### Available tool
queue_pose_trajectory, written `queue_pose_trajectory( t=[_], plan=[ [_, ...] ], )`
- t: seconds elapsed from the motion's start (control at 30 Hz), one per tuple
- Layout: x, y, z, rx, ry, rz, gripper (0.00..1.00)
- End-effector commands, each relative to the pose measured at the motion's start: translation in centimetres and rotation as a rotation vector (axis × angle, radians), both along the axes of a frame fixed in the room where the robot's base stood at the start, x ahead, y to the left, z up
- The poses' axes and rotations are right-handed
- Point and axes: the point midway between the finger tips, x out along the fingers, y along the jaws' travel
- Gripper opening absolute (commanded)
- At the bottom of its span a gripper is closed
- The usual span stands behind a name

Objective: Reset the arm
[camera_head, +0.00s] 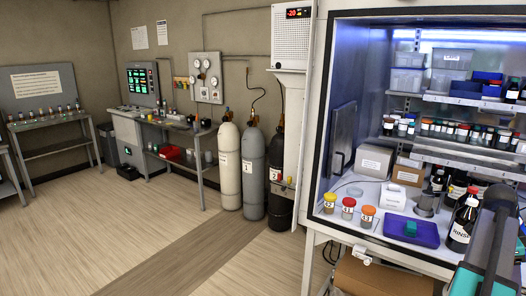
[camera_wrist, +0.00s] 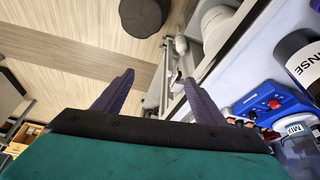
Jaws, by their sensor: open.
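My gripper (camera_wrist: 160,77) shows in the wrist view with its two dark fingers spread apart and nothing between them. Past the fingers are the wooden floor and the white edge of the cabinet's work surface. My dark and teal arm (camera_head: 488,245) enters the head view at the lower right, in front of the open cabinet (camera_head: 345,232). I cannot make out the fingers clearly in the head view. A bottle with a partly hidden label (camera_head: 463,225) stands close to the left of my arm. In the wrist view, a bottle labelled "NSE" (camera_wrist: 303,62) is right of the fingers.
Inside the cabinet are a purple tray (camera_head: 425,238) and jars, including an orange-lidded one (camera_head: 368,214). In the wrist view, a blue tray (camera_wrist: 262,102) and a jar marked "MIX" (camera_wrist: 297,150) are at right. Gas cylinders (camera_head: 252,170) stand left of the cabinet.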

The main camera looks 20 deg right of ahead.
Motion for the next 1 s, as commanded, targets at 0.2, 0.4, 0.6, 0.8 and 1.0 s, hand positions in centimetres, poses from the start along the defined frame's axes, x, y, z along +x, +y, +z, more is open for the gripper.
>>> queue_pose_trajectory(
  t=[0.2, 0.4, 0.6, 0.8, 1.0],
  plan=[
    [2.1, 0.9, -1.6, 0.016, 0.01, 0.034, 0.65],
    [5.1, 2.6, -4.3, 0.045, 0.029, 0.085, 0.65],
    [9.6, 6.4, -9.3, 0.099, 0.069, 0.17, 0.65],
    [13.9, 12.1, -15.8, 0.17, 0.122, 0.274, 0.65],
    [16.8, 18.2, -22.1, 0.236, 0.174, 0.375, 0.65]
  ],
)
